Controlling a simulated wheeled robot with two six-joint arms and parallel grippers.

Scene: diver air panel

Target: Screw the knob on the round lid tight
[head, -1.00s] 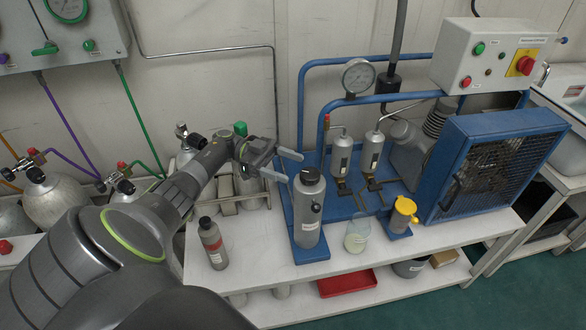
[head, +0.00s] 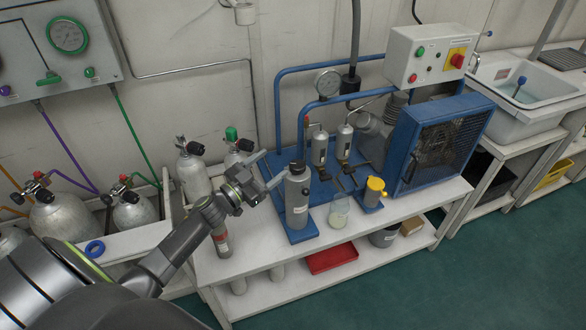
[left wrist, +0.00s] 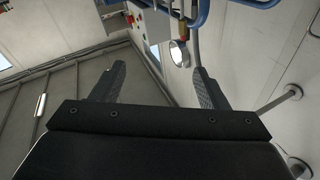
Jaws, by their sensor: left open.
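A grey upright canister (head: 298,205) stands on a blue base on the white bench. Its black round lid with a knob (head: 297,166) is on top; the knob's thread and seating are too small to make out. My left gripper (head: 274,168) is open and empty, just left of the lid, with its two fingers pointing toward it and apart from it in the picture. In the left wrist view the open fingers (left wrist: 158,80) show with no lid or knob between them. My right gripper is not in view.
A bottle (head: 221,240) is partly behind my left arm. A clear beaker (head: 339,213) and a yellow-topped cup (head: 374,190) stand right of the canister. A blue-framed compressor (head: 437,140) and a gauge (head: 328,83) are behind. Gas cylinders (head: 193,172) stand left.

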